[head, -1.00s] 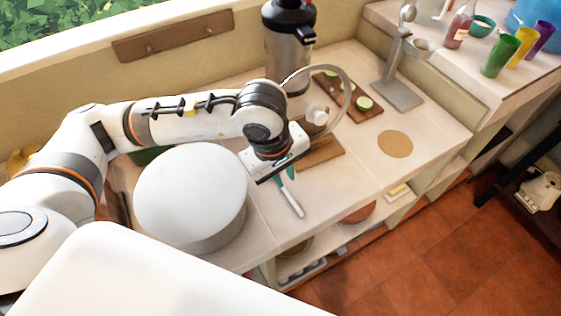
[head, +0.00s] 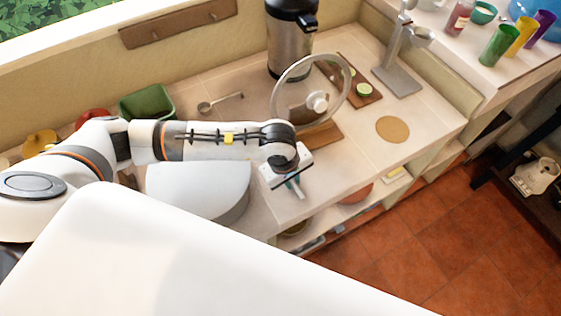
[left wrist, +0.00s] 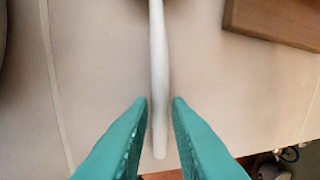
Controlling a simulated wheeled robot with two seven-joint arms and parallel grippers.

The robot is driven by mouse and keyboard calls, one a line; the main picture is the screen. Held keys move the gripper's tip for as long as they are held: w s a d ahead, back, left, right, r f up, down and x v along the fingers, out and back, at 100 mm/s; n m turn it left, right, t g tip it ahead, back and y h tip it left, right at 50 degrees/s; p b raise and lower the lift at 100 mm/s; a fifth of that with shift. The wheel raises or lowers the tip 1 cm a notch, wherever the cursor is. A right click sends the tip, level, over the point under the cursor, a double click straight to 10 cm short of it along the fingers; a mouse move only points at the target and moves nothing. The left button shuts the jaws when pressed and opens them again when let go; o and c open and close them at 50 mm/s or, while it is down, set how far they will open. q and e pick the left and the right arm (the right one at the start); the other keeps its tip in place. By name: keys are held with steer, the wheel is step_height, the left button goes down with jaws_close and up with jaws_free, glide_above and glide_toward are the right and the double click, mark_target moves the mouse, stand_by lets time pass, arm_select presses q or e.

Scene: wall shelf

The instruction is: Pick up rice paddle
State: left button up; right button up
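The rice paddle (left wrist: 158,60) shows in the left wrist view as a long, thin white shape on the light counter, running from the top edge down between my fingers. Its upper end is cut off by the frame. My left gripper (left wrist: 159,101) has its two teal fingers apart, one on each side of the paddle near its lower end, with a narrow gap on both sides. In the head view, my left gripper (head: 295,185) is low over the counter's front edge, and the wrist hides most of the paddle. My right gripper is not in view.
A wooden board (head: 322,136) and a glass lid (head: 284,84) with a knob stand behind the gripper. A large white round object (head: 200,190) is to its left, partly under my arm. A brown disc (head: 393,129) lies right. The counter between is clear.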

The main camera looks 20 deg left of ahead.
arm_select(q)
steer(key=shift+w+f, duration=0.1)
steer(key=shift+f, duration=0.1)
steer(key=shift+c, duration=0.3)
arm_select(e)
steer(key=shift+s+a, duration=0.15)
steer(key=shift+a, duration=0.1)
arm_select(q)
steer(key=shift+c, duration=1.4)
jaws_close()
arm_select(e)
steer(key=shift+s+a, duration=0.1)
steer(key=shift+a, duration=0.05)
